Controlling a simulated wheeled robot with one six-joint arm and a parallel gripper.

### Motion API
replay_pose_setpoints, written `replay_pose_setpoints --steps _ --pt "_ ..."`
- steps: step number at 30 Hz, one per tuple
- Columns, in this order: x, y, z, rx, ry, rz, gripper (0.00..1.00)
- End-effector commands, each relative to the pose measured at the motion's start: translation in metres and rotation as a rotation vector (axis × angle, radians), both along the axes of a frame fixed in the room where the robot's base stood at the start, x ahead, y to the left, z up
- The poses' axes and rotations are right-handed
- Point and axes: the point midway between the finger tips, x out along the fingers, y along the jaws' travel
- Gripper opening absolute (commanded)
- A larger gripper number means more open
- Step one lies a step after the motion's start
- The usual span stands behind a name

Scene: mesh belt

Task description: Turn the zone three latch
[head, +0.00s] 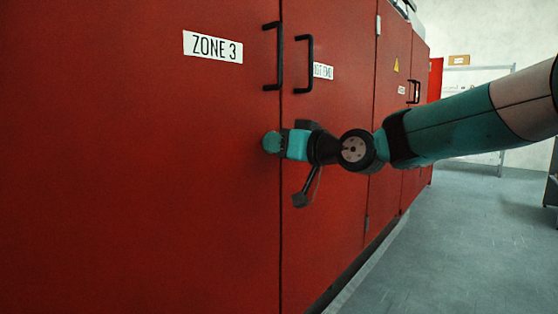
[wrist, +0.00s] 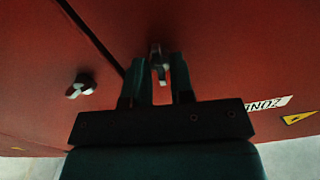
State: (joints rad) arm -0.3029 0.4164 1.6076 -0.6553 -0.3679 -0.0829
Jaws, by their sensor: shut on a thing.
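My gripper (head: 283,144) is at the red cabinet front, below the ZONE 3 sign (head: 213,47) and near the seam between two doors. In the wrist view, my gripper (wrist: 160,78) has its two fingers on either side of a small metal latch (wrist: 157,56) on the red door (wrist: 220,55) and is shut on it. The lower part of the latch shows between the fingers. In the head view the latch is hidden by my gripper. A second similar latch (wrist: 82,86) shows apart to the left, across the door seam, in the wrist view.
Two black door handles (head: 273,55) (head: 304,63) stand out just above my gripper. A partly hidden sign (head: 323,71) is beside them. More red doors run back to the right. The grey floor (head: 470,225) there is clear.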

Motion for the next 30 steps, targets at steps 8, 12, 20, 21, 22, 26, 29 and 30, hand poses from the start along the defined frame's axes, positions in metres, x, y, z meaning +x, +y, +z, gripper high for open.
replay_pose_setpoints --steps 8,12,20,21,22,26,29,30 --pt "-0.0007 0.0008 -0.0009 -0.086 -0.116 0.002 0.0" --pt "-0.001 0.0009 0.0002 -0.109 -0.144 0.003 0.0" --pt "-0.0011 0.0012 0.0016 -0.124 -0.163 0.004 0.0" --pt "-0.0011 0.0012 0.0017 -0.124 -0.163 0.004 0.0" --pt "-0.0012 0.0013 0.0017 -0.124 -0.163 0.004 0.0" --pt "-0.0012 0.0013 0.0019 -0.124 -0.163 0.004 0.0" --pt "-0.0012 0.0015 0.002 -0.123 -0.163 0.004 0.24" --pt "-0.0012 0.0014 0.0019 -0.123 -0.163 0.003 0.33"
